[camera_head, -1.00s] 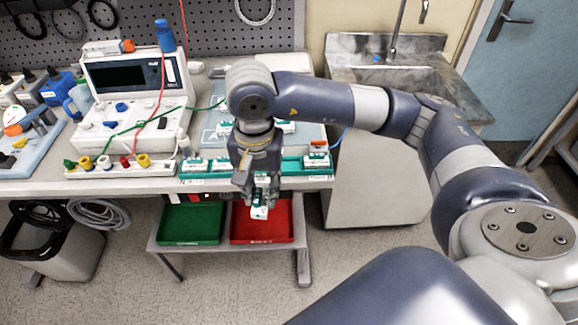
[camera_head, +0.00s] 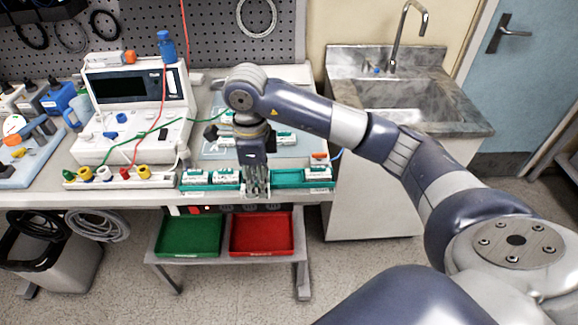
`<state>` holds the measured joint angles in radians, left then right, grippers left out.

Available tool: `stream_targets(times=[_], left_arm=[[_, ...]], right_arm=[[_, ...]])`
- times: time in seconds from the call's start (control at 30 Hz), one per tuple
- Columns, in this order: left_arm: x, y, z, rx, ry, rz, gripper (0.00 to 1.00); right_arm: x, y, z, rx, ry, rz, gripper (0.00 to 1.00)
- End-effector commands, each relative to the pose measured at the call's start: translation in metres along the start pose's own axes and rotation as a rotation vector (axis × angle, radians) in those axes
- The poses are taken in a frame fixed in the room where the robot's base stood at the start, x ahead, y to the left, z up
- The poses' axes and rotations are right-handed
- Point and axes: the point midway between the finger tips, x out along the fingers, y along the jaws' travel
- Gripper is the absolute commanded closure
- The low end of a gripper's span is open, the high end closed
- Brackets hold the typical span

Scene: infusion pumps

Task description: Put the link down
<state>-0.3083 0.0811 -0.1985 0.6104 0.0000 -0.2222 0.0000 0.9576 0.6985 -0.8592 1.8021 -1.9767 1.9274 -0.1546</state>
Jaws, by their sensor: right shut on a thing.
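My right gripper (camera_head: 257,194) points down at the front edge of the bench, at the green rack (camera_head: 287,178). It is shut on the link, a small white piece that is mostly hidden by the fingers here. I cannot tell whether the link touches the rack. White-and-green modules (camera_head: 196,177) sit in the rack left of the gripper, and another module (camera_head: 318,173) sits at its right end. The rack between the gripper and that right module looks empty. My left gripper is not in view.
A green bin (camera_head: 190,236) and a red bin (camera_head: 262,236) stand empty on the lower shelf. A white instrument (camera_head: 130,138) with coloured leads stands left on the bench. A sink (camera_head: 405,95) is at the right, behind my arm.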

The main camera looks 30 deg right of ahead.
Motion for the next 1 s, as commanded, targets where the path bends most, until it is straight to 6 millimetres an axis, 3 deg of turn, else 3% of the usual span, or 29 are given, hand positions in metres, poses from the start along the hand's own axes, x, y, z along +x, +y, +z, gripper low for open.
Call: stream_targets(times=[0.2,0.4,0.63,0.87,1.0], left_arm=[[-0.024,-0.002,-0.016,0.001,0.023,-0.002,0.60],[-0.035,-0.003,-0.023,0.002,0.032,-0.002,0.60],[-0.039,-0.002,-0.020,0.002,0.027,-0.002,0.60],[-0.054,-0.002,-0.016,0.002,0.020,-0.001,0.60],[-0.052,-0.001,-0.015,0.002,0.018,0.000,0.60]], right_arm=[[0.001,-0.045,-0.043,0.005,0.004,0.002,0.96],[0.007,-0.075,-0.069,0.001,0.001,0.002,0.96],[0.013,-0.085,-0.077,-0.004,0.000,0.002,0.96],[0.041,-0.084,-0.076,-0.004,0.001,0.003,0.96],[0.045,-0.085,-0.076,-0.005,-0.002,-0.002,0.96]])
